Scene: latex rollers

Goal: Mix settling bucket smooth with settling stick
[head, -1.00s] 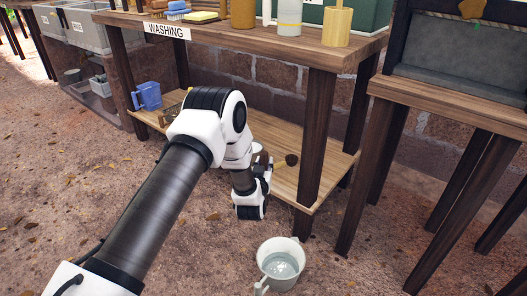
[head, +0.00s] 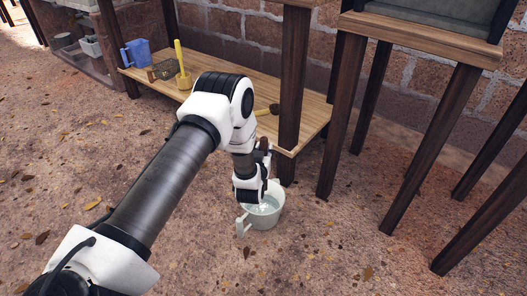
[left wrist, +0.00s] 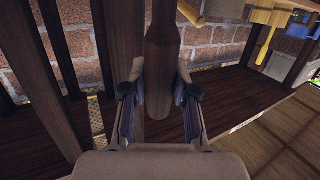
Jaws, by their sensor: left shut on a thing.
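The settling bucket (head: 268,217) is a pale grey pail with a handle at its left, standing upright on the ground with clear liquid inside. My left gripper (head: 250,190) is above its back left rim, pointing down, and covers part of the opening. In the left wrist view the gripper (left wrist: 158,95) is shut on a dark brown wooden stick (left wrist: 163,45), taken to be the settling stick. Its brown end (head: 264,145) also shows beside the wrist in the head view. Its lower end is hidden, so I cannot tell if it touches the liquid. My right gripper is out of view.
A table leg (head: 290,90) stands just behind the bucket. Leafy ground in front is clear.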

